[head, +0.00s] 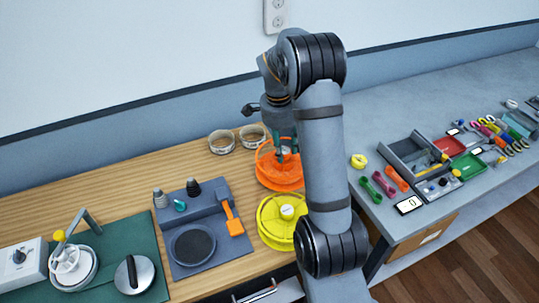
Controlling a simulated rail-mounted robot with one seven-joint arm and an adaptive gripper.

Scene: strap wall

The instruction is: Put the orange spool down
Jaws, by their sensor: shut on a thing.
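The orange spool (279,174) is a round, wheel-like thing near the right end of the wooden counter, behind the yellow spool (279,222). My gripper (286,150) points down at the middle of the orange spool and is shut on it. My arm hides the right edge of the spool. I cannot tell whether the spool's underside touches the counter.
Two small bowls (222,142) stand behind and left of the orange spool. A blue-grey station (215,246) with an orange scraper (231,218) lies to the left. A grey table (400,110) with tools adjoins on the right. The wooden counter (115,190) is clear at back left.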

